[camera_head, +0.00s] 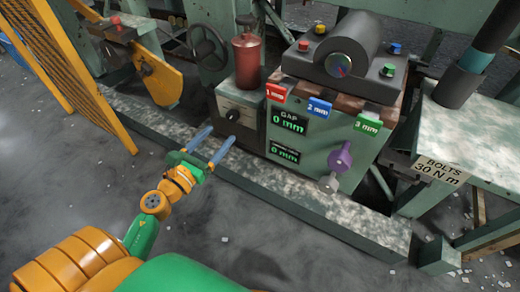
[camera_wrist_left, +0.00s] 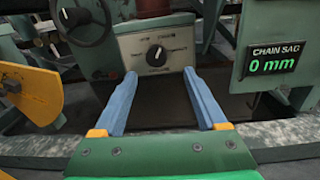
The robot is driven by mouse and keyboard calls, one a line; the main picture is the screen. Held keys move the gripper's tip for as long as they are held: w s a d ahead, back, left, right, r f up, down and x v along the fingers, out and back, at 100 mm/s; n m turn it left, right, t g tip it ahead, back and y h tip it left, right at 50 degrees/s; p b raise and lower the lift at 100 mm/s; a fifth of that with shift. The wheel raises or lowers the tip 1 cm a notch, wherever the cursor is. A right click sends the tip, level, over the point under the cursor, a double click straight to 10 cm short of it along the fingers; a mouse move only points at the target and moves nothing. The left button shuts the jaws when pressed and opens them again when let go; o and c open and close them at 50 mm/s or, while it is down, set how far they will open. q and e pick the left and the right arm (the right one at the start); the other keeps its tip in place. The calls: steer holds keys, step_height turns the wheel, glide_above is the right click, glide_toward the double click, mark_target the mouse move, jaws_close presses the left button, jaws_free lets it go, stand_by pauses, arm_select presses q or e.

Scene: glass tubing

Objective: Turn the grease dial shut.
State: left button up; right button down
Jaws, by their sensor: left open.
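The grease dial (camera_head: 232,115) is a small black knob on the pale front plate of a grey-green box below a red canister. In the left wrist view the dial (camera_wrist_left: 157,55) sits ahead of the jaws, with a pale mark on it and small labels around it that I cannot read surely. My left gripper (camera_head: 221,134) is open and empty; its two blue fingers point toward the box. In the left wrist view the left gripper (camera_wrist_left: 160,73) has its fingers to either side of the dial's line, apart from it. My right gripper is not in view.
The red canister (camera_head: 247,62) stands on the box. A green machine block (camera_head: 318,150) with displays, coloured tags and a purple knob (camera_head: 339,158) is to the right. A handwheel (camera_head: 207,47) and yellow plate (camera_head: 160,80) are left. A low beam (camera_head: 300,205) runs in front.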

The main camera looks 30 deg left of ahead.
mark_target(230, 119)
arm_select(q)
steer(key=w, duration=0.3)
steer(key=w+p, duration=0.1)
steer(key=w, duration=0.2)
steer(key=shift+w+a+r, duration=0.15)
steer(key=shift+w+r, duration=0.05)
steer(key=shift+w, duration=0.2)
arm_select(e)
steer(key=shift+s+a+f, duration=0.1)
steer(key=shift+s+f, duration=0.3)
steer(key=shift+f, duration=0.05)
arm_select(q)
jaws_close()
